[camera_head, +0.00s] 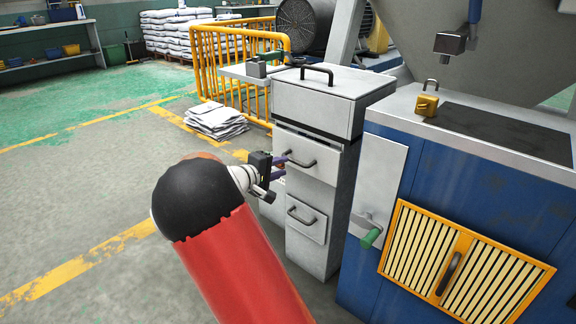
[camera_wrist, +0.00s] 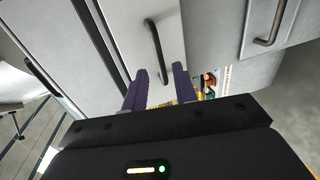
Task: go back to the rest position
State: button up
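My gripper (camera_head: 283,166) is at the front of a light grey cabinet (camera_head: 318,110), close to the bar handle (camera_head: 301,160) of its upper drawer. In the wrist view, the two purple fingers of my gripper (camera_wrist: 160,78) stand apart with a clear gap and nothing between them. A dark bar handle (camera_wrist: 154,50) lies just beyond the fingertips, in line with the gap. I cannot tell whether any finger touches it. My red arm with its black joint reaches in from the bottom of the head view.
A lower drawer (camera_head: 306,220) has its own handle. A yellow railing (camera_head: 205,65) and stacked sacks (camera_head: 216,121) stand behind. Floor at left is clear.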

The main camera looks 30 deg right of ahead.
jog(key=shift+s+a+r, duration=0.1)
jog(key=shift+s+a, duration=0.1)
jog(key=shift+a, duration=0.2)
jog(key=s+a+r+m+g+y+p, duration=0.1)
jog(key=s+m+y, duration=0.15)
jog(key=s, duration=0.55)
jog(key=s+a+r+m+g+y+p, duration=0.15)
jog(key=s+y, duration=0.25)
jog(key=s, duration=0.4)
jog(key=s+a+r+t+y+p, duration=0.1)
jog(key=s+a+r+y, duration=0.3)
jog(key=s+a+y, duration=0.4)
jog(key=s+a+t, duration=0.1)
jog(key=s+a, duration=0.6)
jog(key=s, duration=0.3)
jog(key=shift+s+r+t, duration=0.15)
jog(key=shift+s+t, duration=0.2)
jog(key=shift+s, duration=0.05)
jog(key=shift+d, duration=0.1)
